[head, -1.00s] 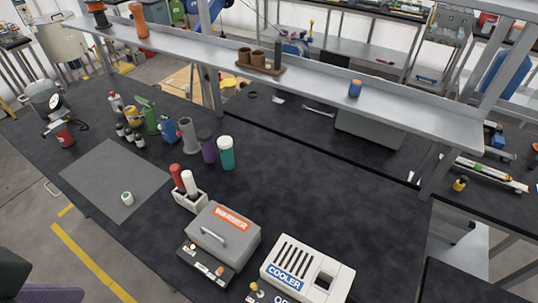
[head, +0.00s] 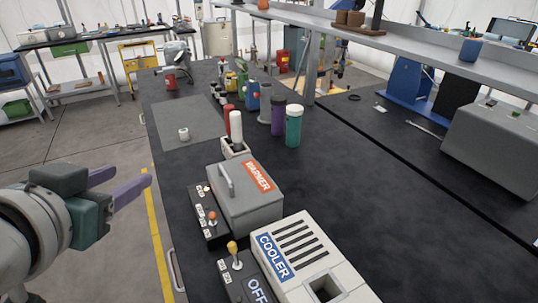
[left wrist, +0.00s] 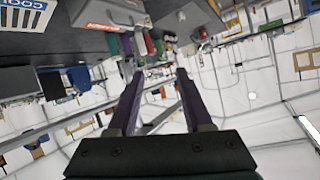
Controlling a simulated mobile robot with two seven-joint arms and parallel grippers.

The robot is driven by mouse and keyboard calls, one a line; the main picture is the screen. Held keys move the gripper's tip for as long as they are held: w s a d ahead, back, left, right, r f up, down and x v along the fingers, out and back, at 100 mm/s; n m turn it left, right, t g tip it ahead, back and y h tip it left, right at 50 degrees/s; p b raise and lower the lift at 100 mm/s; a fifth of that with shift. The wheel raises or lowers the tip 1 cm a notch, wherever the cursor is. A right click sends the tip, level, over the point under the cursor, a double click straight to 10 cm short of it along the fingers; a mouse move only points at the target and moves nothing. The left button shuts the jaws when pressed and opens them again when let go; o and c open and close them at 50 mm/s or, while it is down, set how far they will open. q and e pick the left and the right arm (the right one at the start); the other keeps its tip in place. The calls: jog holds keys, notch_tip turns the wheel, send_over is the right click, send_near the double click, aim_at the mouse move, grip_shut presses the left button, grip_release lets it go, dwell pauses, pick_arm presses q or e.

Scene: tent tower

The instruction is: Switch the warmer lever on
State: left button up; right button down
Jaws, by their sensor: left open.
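The warmer (head: 243,205) is a grey box with a handle and an orange label, near the left edge of the dark bench in the head view. A black panel (head: 204,232) in front of it carries a small lever with an orange knob (head: 212,216). My left gripper (head: 132,177) is open and empty, left of the warmer beyond the bench edge, apart from the lever. In the left wrist view its two purple fingers (left wrist: 160,72) are spread, and the warmer (left wrist: 105,12) shows tilted at the top. My right gripper is not in view.
The white cooler (head: 306,260) stands next to the warmer, with its own yellow-knobbed lever (head: 232,247) and an OFF label. A holder with red and white bottles (head: 236,148), a purple bottle (head: 278,116) and a teal bottle (head: 294,126) stand behind. The bench right of the warmer is clear.

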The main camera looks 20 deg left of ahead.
pick_arm(q)
notch_tip(320, 180, down, 12)
jog(key=w+t+b, duration=0.2)
jog(key=t+b, duration=0.1)
jog(key=b, duration=0.8)
jog(key=m+t+h+b, duration=0.2)
jog(key=m+t+b, duration=0.1)
jog(key=b, duration=0.7)
send_near(211, 219)
jog(key=shift+s+a+r, duration=0.5)
jog(key=shift+s+a, duration=0.05)
jog(key=shift+s, duration=0.2)
jog(key=shift+d+f+h, duration=0.35)
jog(key=shift+f+h, duration=0.1)
jog(key=shift+h, duration=0.05)
jog(key=w, duration=0.6)
jog(key=w+a, duration=0.1)
jog(key=w, duration=0.3)
jog(key=shift+r+b, duration=0.15)
jog(key=shift+b, duration=0.2)
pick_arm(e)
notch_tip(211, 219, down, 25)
pick_arm(q)
jog(key=shift+s, duration=0.1)
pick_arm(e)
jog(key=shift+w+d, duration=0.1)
pick_arm(q)
grip_shut()
